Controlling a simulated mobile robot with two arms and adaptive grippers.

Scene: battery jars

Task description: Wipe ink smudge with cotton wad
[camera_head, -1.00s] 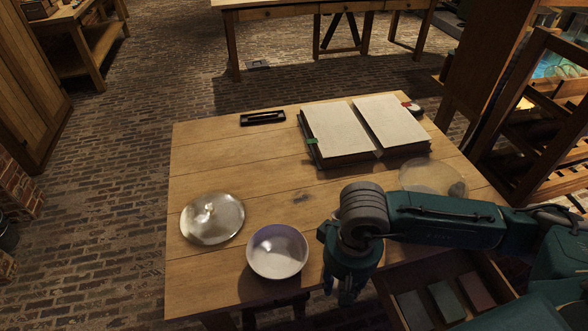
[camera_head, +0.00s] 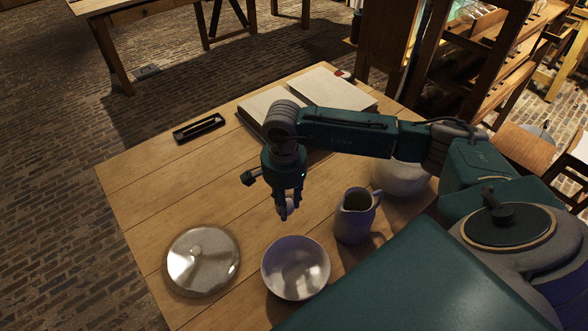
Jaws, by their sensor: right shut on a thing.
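My right gripper (camera_head: 285,203) points down over the wooden table (camera_head: 160,178), just behind the white bowl. It is shut on a small whitish wad (camera_head: 287,208), the cotton wad by its look, mostly covered by the fingers. I cannot tell whether the wad touches the tabletop. No ink smudge is clearly visible; the wood around the fingertips is partly hidden by the gripper. My left gripper is not in view.
A white bowl (camera_head: 296,267) and round lid (camera_head: 202,260) stand in front. A grey jug (camera_head: 354,216) and pale bowl (camera_head: 403,179) stand to the right. An open book (camera_head: 330,88) and dark pen tray (camera_head: 198,128) lie behind. The table's left is clear.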

